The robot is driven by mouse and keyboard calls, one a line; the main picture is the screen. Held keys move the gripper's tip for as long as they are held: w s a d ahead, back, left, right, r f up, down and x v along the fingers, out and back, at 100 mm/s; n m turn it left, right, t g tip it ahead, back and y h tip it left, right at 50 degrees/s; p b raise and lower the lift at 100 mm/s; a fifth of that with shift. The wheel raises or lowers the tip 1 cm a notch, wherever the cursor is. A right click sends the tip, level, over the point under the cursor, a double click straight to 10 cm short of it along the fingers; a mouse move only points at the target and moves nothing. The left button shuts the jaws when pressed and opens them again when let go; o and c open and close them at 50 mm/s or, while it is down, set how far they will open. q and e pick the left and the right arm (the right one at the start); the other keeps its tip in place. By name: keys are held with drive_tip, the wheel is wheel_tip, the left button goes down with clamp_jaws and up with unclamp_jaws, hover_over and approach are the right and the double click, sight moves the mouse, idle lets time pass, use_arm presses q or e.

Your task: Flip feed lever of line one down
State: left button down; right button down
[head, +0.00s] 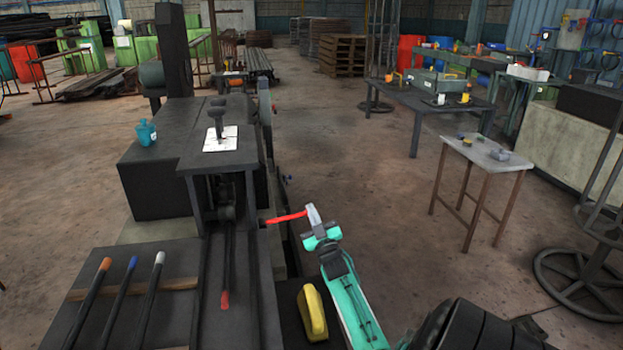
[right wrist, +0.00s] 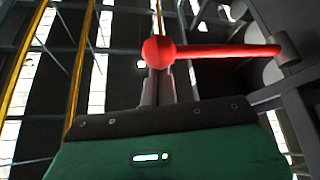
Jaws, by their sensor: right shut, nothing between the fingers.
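A red lever (head: 286,217) sticks out to the right, nearly level, from the side of the dark machine (head: 225,140). In the right wrist view its round red knob (right wrist: 158,51) is at the left end, and its arm runs right to a grey pivot (right wrist: 287,48). My right gripper (head: 312,213) is shut and empty, pointing up at the lever's outer end. In the right wrist view its closed fingers (right wrist: 157,85) are partly covered by the knob; I cannot tell whether they touch. No line label is readable. My left gripper is not in view.
Rods with orange, blue and white tips (head: 128,290) lie on the bench at the lower left; a red-tipped rod (head: 226,270) is beside them. A yellow object (head: 312,312) sits beside my right arm. A small table (head: 485,150) stands to the right, with open floor between.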

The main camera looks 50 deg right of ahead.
drive_tip(key=shift+s+f, duration=0.1)
drive_tip(key=shift+f, duration=0.25)
drive_tip(key=v, duration=0.7)
drive_tip(key=shift+r, duration=0.2)
drive_tip(key=shift+s+a, duration=0.1)
drive_tip(key=shift+a, duration=0.05)
idle(0.4)
